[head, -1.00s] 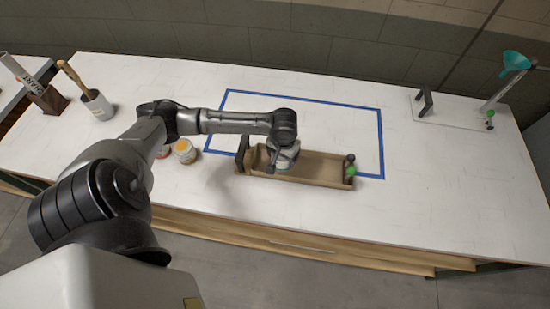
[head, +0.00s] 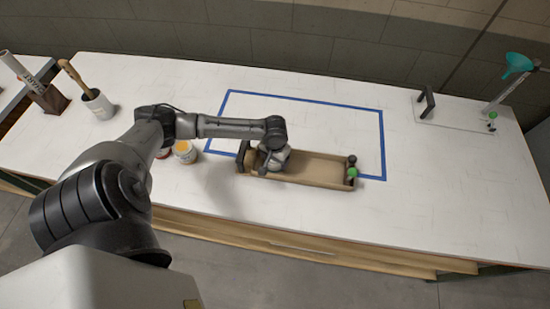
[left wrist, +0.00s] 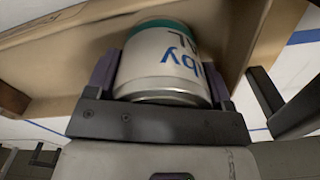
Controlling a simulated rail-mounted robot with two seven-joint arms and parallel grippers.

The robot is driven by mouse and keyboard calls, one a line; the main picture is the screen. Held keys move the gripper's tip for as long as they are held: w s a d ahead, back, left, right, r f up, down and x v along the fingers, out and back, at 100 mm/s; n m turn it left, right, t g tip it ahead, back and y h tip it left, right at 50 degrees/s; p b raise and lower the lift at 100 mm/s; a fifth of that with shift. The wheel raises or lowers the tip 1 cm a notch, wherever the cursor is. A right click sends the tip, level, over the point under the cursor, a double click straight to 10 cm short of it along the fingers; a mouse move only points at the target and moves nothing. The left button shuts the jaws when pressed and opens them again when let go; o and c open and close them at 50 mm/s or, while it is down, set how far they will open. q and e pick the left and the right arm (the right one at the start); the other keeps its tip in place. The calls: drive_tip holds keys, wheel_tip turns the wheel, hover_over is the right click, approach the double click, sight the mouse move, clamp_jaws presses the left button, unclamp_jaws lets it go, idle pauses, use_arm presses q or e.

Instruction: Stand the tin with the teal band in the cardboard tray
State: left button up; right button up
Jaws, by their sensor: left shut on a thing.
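The tin with the teal band (left wrist: 165,62) is between the fingers of my left gripper (left wrist: 162,78), which is shut on it. The teal band and blue lettering show in the left wrist view. In the head view my left gripper (head: 268,158) is over the left part of the cardboard tray (head: 320,170), and its wrist hides much of the tin. The tray's brown walls also show behind the tin in the left wrist view (left wrist: 70,55). I cannot tell whether the tin's base touches the tray floor. My right gripper is not in view.
Dark handles stand at both tray ends, with a green knob (head: 352,173) at the right one. An orange-topped tin (head: 185,152) stands left of the tray. Blue tape (head: 383,140) outlines a clear area behind. A brush pot (head: 98,105) and a funnel stand (head: 518,65) are farther off.

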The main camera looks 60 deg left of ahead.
use_arm(q)
drive_tip(key=shift+f, duration=0.1)
drive_tip(key=o, duration=1.1)
